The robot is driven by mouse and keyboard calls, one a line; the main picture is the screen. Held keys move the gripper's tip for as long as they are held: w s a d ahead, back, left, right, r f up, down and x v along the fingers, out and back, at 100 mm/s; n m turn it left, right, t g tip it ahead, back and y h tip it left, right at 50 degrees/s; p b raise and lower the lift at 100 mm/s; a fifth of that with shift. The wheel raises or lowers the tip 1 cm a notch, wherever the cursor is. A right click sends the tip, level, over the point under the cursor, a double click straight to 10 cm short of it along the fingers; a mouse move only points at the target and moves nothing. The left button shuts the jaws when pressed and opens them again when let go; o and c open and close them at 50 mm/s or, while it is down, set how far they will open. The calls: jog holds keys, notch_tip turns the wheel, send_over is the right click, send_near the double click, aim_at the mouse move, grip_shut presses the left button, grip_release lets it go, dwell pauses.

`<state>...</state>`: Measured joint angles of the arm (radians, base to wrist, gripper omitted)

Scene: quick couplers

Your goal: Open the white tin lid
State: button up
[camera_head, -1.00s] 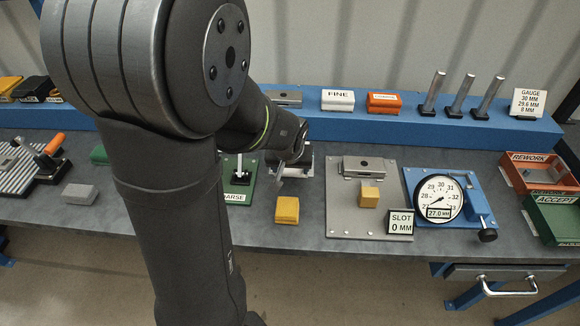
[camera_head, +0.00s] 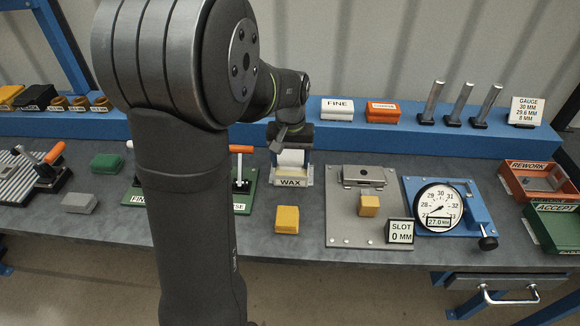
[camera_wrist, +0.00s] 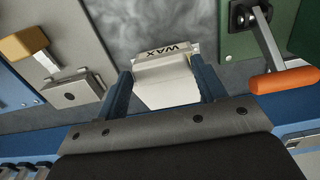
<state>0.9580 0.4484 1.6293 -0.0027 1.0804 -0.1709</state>
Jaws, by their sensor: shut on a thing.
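The white tin lid (camera_head: 291,158) is at the wax tin (camera_head: 291,182), whose label reads WAX, near the back of the bench. In the wrist view the lid (camera_wrist: 165,85) lies between the two blue fingers of my gripper (camera_wrist: 165,75), and the WAX label (camera_wrist: 168,51) shows just beyond it. My gripper (camera_head: 290,143) points down from above and is shut on the lid. I cannot tell whether the lid is seated or slightly raised, and the inside of the tin is hidden.
Orange-handled fixtures (camera_head: 241,150) stand close left of the tin. A yellow block (camera_head: 287,219) lies in front. A grey slot plate (camera_head: 355,225) and a dial gauge (camera_head: 438,205) are to the right. A blue shelf (camera_head: 400,135) with labelled blocks runs behind.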

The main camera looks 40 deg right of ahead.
jog(key=shift+g+y, duration=0.5)
jog(key=w+d+r, duration=0.2)
jog(key=r, duration=0.1)
jog(key=shift+w+d, duration=0.25)
jog(key=w+d+r, duration=0.2)
jog(key=w+d, duration=0.1)
jog(key=shift+w+d, duration=0.1)
jog(key=shift+w, duration=0.05)
grip_shut()
jog(key=shift+o, duration=0.8)
grip_release()
jog(key=o, duration=1.3)
jog(key=shift+c, duration=0.2)
jog(key=shift+r, duration=0.1)
notch_tip(320, 180, up, 17)
send_over(291, 160)
jog(key=w+d, duration=0.5)
